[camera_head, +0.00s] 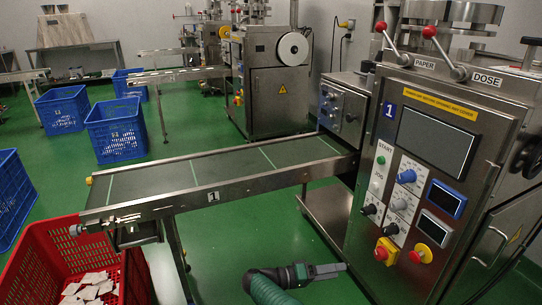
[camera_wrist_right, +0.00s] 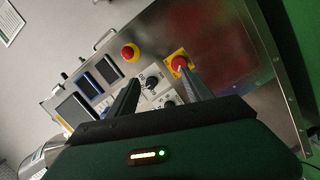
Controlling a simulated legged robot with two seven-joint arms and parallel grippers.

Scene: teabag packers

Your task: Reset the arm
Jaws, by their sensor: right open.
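My right gripper (camera_head: 328,269) is at the bottom centre of the head view, in front of the steel packing machine (camera_head: 448,135) marked 1. It is empty. In the right wrist view its two fingers (camera_wrist_right: 160,92) stand apart, with the machine's control panel beyond them. The panel carries a red button on a yellow plate (camera_wrist_right: 179,64), which lies past the fingertips, and another red button (camera_wrist_right: 130,52). The fingers look clear of the panel, though the exact gap cannot be told. My left gripper is not in view.
A conveyor (camera_head: 222,168) runs left from the machine. A red crate (camera_head: 40,262) with several teabags stands below its left end. Blue crates (camera_head: 116,131) and a second machine (camera_head: 273,85) stand behind. Green floor (camera_head: 215,240) is open beneath the conveyor.

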